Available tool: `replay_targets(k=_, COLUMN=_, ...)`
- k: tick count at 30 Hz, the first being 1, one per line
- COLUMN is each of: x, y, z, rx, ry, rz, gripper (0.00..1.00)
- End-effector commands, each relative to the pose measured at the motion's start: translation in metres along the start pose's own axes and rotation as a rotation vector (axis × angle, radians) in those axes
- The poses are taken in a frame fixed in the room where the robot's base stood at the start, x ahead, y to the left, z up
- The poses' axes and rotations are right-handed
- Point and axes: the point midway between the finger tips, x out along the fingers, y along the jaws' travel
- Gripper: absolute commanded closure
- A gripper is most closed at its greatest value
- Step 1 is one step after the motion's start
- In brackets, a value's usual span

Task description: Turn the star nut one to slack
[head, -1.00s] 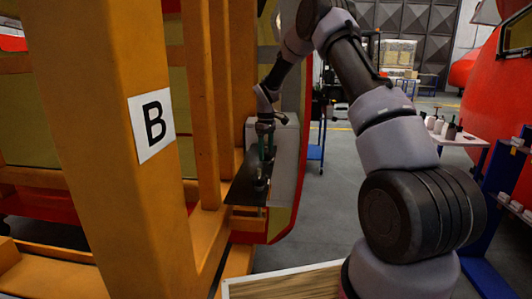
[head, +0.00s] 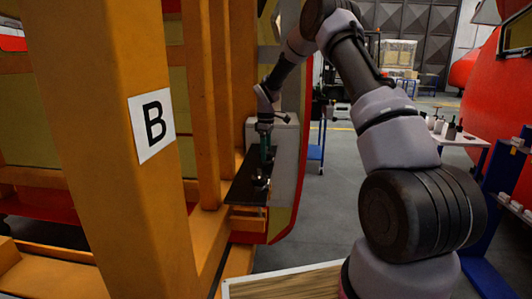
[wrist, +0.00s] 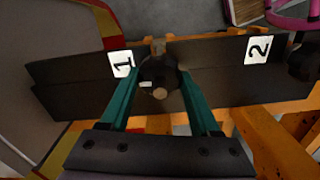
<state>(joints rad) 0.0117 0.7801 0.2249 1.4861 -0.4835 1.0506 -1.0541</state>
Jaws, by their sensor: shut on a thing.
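The star nut one (wrist: 160,82) is a dark round knob beside the white label 1 (wrist: 122,63) in the wrist view. My gripper (wrist: 158,88) has its two green fingers shut on this knob, one on each side. In the head view my gripper (head: 266,146) points down at the dark plate (head: 243,188). A second dark knob (wrist: 304,60) stands near the label 2 (wrist: 257,49) at the right of the wrist view, apart from my gripper. The knob's thread and underside are hidden.
An orange post with a B sign (head: 152,125) stands close on the left. A grey box (head: 287,150) is just behind the plate. A white table with bottles (head: 452,134) and a blue rack (head: 500,195) stand at the right. Grey floor lies open between.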

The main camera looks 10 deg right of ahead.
Motion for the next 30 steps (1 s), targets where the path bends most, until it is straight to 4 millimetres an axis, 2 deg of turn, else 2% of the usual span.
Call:
replay_targets(k=2, x=-0.001, y=0.001, z=0.000, rx=-0.001, ry=0.001, rz=0.003, gripper=0.92)
replay_targets(k=3, x=-0.001, y=0.001, z=0.000, rx=-0.001, ry=0.001, rz=0.003, gripper=0.22)
replay_targets(k=4, x=-0.001, y=0.001, z=0.000, rx=-0.001, ry=0.001, rz=0.003, gripper=0.10)
replay_targets(k=5, x=-0.001, y=0.001, z=0.000, rx=-0.001, ry=0.001, rz=0.003, gripper=0.06)
replay_targets(k=13, x=-0.001, y=0.000, z=0.000, rx=0.000, ry=0.000, rz=0.001, gripper=0.06)
replay_targets(k=17, x=-0.008, y=0.001, z=0.000, rx=0.000, ry=0.002, rz=0.003, gripper=0.06)
replay_targets(k=30, x=-0.089, y=0.001, z=0.000, rx=0.000, ry=0.002, rz=0.004, gripper=0.06)
